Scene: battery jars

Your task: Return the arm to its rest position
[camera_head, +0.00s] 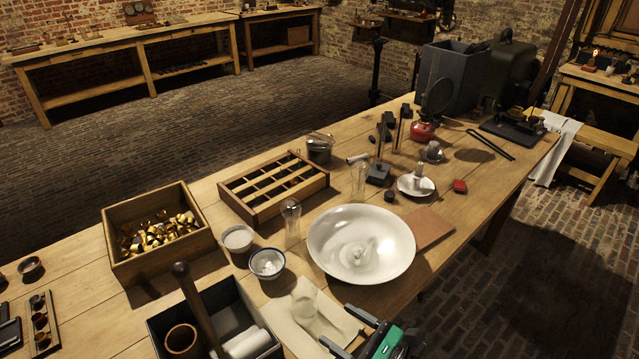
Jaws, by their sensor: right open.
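My right gripper (342,328) comes in at the bottom edge, right of centre. Its two dark fingers are apart and nothing shows between them. A short clear glass (305,298) stands on a pale folded cloth (288,327) just to the left of the fingers, apart from them as far as I can see. Two taller glass jars stand farther back, one left of the large white dish (325,245) and one (360,182) behind it. My left gripper is not in view.
A grey box (165,325) with a wooden cup and rod stands at the lower left. A wooden box (112,228) of brass pieces and a divided tray (235,205) stand behind. Small bowls (267,263) sit between. The table's right edge is beside my gripper, with open floor beyond.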

